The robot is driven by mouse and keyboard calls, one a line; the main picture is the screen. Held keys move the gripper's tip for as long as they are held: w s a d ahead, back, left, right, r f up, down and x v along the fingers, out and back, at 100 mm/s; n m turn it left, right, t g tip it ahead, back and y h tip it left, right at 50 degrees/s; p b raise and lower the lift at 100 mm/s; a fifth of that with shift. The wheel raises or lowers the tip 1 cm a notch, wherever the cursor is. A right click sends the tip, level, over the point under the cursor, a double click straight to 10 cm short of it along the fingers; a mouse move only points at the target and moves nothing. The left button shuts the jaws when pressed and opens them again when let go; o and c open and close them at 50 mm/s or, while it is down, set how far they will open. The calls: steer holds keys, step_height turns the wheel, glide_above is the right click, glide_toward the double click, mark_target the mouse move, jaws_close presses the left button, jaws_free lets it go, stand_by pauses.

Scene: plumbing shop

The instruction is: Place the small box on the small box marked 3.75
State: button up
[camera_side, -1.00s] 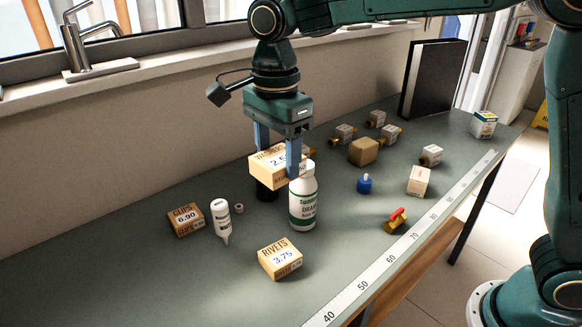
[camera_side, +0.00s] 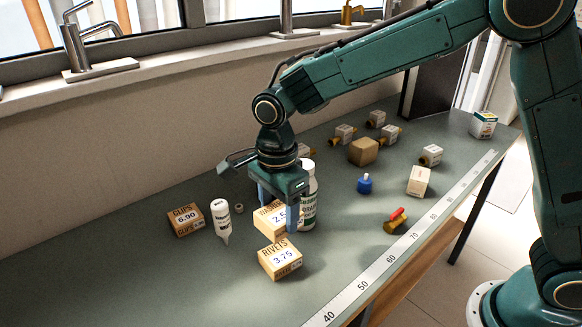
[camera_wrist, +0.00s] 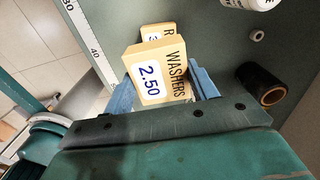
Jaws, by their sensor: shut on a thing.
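My gripper (camera_side: 277,208) is shut on the small tan washers box marked 2.50 (camera_side: 268,222), its blue fingers on either side of it. The washers box also shows in the wrist view (camera_wrist: 158,72). The small rivets box marked 3.75 (camera_side: 280,260) lies on the bench just in front of and below the held box in the side view. In the wrist view the rivets box (camera_wrist: 156,31) is mostly hidden behind the washers box. I cannot tell whether the two boxes touch.
A white drain bottle (camera_side: 309,205) stands close to my gripper's right, partly hidden. A small white bottle (camera_side: 221,220) and the clips box (camera_side: 186,219) are to the left. A dark cylinder (camera_wrist: 262,85) shows in the wrist view. The bench front left is clear.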

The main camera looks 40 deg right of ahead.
mark_target(278, 213)
steer(key=shift+f, duration=4)
steer(key=shift+f, duration=0.1)
steer(key=o, duration=1)
step_height(278, 213, up, 12)
steer(key=shift+r, duration=0.15)
